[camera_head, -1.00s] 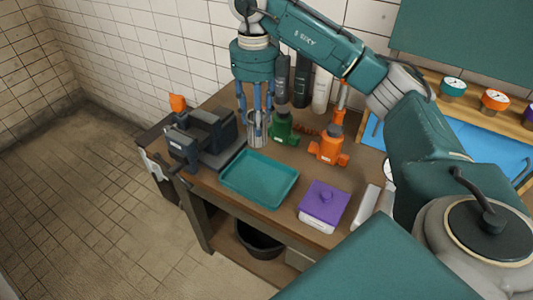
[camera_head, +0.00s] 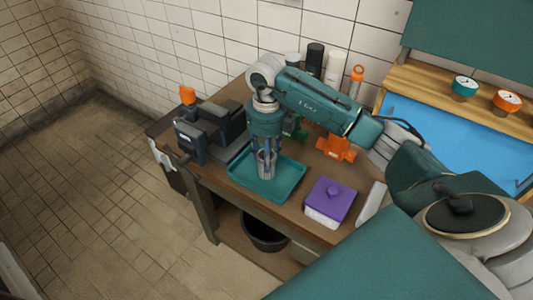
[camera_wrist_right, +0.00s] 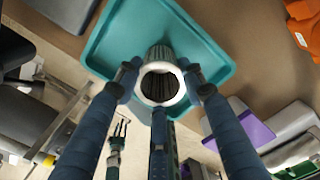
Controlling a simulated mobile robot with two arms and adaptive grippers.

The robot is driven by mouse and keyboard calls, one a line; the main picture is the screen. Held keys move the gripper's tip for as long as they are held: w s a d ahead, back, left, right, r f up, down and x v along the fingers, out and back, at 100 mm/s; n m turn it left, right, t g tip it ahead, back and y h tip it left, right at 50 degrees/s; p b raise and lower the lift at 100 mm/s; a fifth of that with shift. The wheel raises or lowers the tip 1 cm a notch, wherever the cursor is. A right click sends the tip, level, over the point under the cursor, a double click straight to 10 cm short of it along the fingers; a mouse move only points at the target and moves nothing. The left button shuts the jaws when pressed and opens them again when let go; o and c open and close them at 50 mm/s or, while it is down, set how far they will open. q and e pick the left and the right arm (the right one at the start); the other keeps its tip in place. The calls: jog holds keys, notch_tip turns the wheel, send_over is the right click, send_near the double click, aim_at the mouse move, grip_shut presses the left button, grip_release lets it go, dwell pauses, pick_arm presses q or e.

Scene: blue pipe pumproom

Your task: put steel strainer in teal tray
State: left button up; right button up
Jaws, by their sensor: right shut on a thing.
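The steel strainer (camera_head: 266,163) is a grey metal cylinder, upright in the fingers of my right gripper (camera_head: 267,152). In the right wrist view its open round top (camera_wrist_right: 159,84) faces the camera, with the blue fingers of the right gripper (camera_wrist_right: 160,88) closed around it. The teal tray (camera_head: 245,183) is a shallow rectangle on the workbench, and the strainer stands over its middle area; I cannot tell whether it touches the tray floor. In the right wrist view the teal tray (camera_wrist_right: 105,45) lies behind the strainer. My left gripper does not show clearly.
A dark vise (camera_head: 212,130) stands left of the tray. A purple-lidded box (camera_head: 329,200) is to its right. An orange valve (camera_head: 337,147) and a green one (camera_head: 298,130) stand behind. A black bucket (camera_head: 263,232) sits below the bench top.

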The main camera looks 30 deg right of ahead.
jog(key=shift+f, duration=0.1)
jog(key=o, duration=1.2)
jog(key=shift+r, duration=0.25)
jog(key=shift+w+r, duration=0.1)
jog(key=shift+r, duration=0.15)
notch_tip(320, 180, up, 11)
jog(key=b, duration=0.2)
jog(key=shift+r, duration=0.15)
